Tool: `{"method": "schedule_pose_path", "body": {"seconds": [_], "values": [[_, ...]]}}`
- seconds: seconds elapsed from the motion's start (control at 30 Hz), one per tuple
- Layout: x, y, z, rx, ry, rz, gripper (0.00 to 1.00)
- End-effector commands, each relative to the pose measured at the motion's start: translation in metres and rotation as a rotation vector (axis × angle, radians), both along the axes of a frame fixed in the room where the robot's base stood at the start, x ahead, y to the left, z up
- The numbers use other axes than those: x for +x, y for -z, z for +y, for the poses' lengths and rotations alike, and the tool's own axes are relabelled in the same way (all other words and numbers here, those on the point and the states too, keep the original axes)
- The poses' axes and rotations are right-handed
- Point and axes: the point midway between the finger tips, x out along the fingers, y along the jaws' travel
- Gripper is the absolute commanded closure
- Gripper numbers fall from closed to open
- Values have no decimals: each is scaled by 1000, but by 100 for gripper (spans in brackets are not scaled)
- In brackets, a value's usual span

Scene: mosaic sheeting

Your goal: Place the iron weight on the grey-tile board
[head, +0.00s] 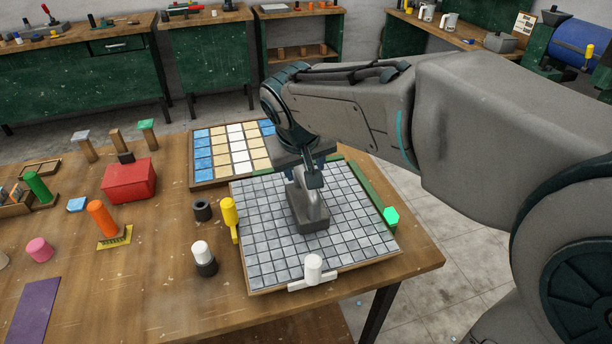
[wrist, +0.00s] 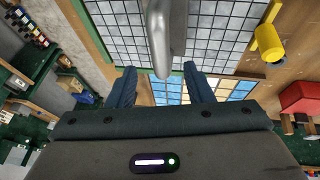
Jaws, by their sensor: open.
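The iron weight (head: 312,222) is a dark grey block with an upright loop-like handle. It stands upright on the grey-tile board (head: 262,262), near the middle. The board is a square sheet of small grey tiles, and it also shows in the wrist view (wrist: 220,42). My gripper (head: 313,180) is just above the weight, at the top of its handle. In the wrist view, the weight's handle (wrist: 163,40) reaches between my open fingers (wrist: 160,70), with a gap on each side. The weight's base is hard to make out in the wrist view.
A blue, cream and white tile board (head: 203,178) lies behind. A yellow-handled tool (head: 229,212) and a white-handled tool (head: 313,268) stand at the grey board's edges. A green hexagonal piece (head: 390,217) is at its right. A red box (head: 129,181) and several stampers stand left.

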Motion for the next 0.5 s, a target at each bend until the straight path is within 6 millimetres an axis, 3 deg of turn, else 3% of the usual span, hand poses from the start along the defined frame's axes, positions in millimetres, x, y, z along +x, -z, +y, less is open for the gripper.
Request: {"method": "schedule_pose_path", "body": {"seconds": [0.23,0.4,0.5], "values": [[-14,-32,2,1,0,-2,53],[-17,-36,2,0,1,2,53],[-24,-30,-14,5,25,16,53]]}}
